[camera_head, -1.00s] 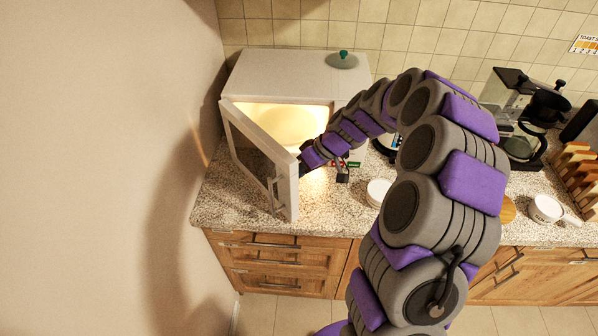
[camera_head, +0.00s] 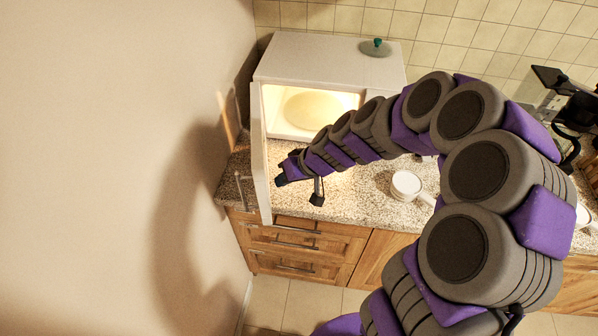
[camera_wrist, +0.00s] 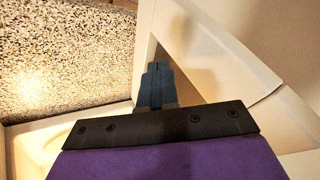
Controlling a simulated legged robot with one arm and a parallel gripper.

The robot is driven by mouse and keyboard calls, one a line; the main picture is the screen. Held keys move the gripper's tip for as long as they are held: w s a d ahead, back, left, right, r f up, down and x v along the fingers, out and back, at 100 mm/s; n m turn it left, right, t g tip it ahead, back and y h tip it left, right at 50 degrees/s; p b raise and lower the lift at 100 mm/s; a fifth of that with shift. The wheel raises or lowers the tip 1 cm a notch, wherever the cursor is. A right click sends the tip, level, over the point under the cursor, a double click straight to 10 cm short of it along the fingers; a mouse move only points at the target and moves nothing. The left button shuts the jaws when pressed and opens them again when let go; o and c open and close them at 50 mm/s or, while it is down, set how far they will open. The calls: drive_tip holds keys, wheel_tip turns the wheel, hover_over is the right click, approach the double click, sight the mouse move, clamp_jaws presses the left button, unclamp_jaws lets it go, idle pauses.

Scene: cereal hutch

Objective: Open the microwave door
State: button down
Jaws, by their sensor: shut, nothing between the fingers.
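The white microwave (camera_head: 325,55) stands on the counter against the tiled wall, its lit inside and pale turntable (camera_head: 315,108) showing. Its door (camera_head: 258,155) is swung wide open to the left, seen nearly edge-on, with the handle (camera_head: 240,190) on its outer side. My gripper (camera_head: 280,181) is shut and empty at the inner side of the door, in front of the open cavity. In the wrist view, the shut fingers (camera_wrist: 157,82) are close to the door's white frame (camera_wrist: 215,50); I cannot tell whether they touch it.
A plain wall (camera_head: 110,150) stands close to the left of the door. A white mug (camera_head: 406,185) sits on the speckled counter (camera_head: 350,195) right of my gripper. A pot lid (camera_head: 376,48) lies on the microwave. Wooden drawers (camera_head: 300,245) are below.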

drive_tip(key=a, duration=0.3)
drive_tip(key=shift+s+a, duration=0.4)
drive_tip(key=shift+d, duration=0.15)
